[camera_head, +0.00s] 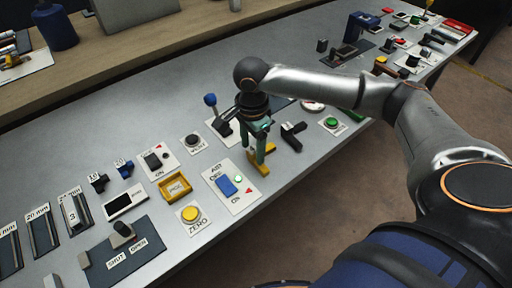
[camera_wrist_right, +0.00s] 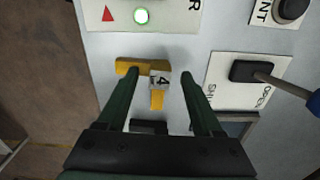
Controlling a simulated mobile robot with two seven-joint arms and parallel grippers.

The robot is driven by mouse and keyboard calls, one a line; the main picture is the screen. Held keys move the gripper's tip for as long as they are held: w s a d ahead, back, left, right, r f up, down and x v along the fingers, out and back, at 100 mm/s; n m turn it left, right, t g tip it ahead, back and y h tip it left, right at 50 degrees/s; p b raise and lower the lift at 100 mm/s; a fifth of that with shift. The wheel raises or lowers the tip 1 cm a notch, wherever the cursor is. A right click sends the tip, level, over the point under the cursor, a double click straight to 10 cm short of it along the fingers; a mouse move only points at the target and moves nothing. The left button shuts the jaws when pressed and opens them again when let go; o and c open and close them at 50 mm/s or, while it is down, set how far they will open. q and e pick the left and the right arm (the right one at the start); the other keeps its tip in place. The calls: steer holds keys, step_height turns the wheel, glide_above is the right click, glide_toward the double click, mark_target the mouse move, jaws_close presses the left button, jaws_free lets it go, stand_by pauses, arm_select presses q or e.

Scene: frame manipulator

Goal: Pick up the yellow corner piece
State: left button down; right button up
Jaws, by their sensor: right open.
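The yellow corner piece (camera_head: 262,161) lies on the grey console top, near its front edge. My left gripper is not in view.
A blue switch panel (camera_head: 242,202) lies in front of the gripper in the head view, and a black angled piece (camera_head: 293,136) lies right of it. A blue-knobbed lever (camera_head: 211,101) stands close on the left. A yellow tray (camera_head: 175,187) sits further left.

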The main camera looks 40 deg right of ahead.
jaws_close()
stand_by(0.4)
